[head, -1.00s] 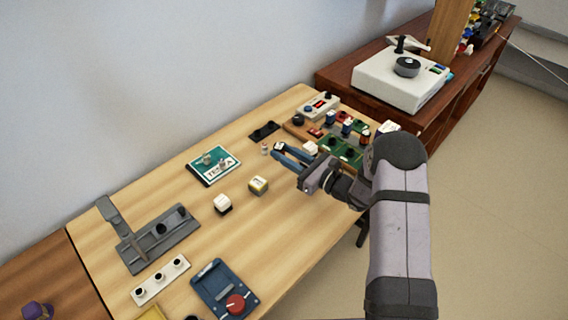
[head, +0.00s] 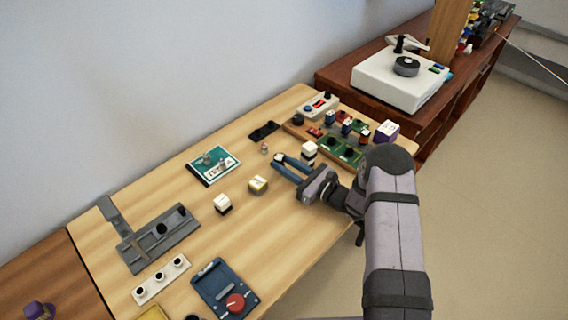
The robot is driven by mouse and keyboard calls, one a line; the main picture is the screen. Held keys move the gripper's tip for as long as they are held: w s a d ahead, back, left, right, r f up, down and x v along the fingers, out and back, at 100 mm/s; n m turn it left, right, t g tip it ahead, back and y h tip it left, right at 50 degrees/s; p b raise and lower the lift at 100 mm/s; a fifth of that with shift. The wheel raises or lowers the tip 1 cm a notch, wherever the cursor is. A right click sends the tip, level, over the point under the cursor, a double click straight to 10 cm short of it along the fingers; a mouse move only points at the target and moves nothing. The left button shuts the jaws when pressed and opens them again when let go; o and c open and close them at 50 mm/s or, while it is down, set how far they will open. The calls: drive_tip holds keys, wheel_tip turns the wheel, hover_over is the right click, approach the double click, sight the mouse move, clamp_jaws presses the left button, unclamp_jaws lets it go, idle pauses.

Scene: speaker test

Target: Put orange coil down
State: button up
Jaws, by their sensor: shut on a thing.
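My gripper (head: 284,164) is over the back right part of the wooden table, with its two blue fingers pointing left. It is shut on a small pale thing (head: 279,158) at the fingertips, which I take to be the orange coil. Its shape and orange colour cannot be made out, and the fingers partly hide it. I cannot tell whether it touches the table. A small coppery-grey piece (head: 265,148) stands on the table just beyond the fingertips.
Bare table (head: 290,225) is in front.

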drive_tip(key=shift+f+b, duration=0.6)
drive_tip(key=shift+b, duration=0.05)
drive_tip(key=o, duration=1.1)
drive_tip(key=shift+c, duration=0.2)
drive_tip(key=shift+r, duration=0.15)
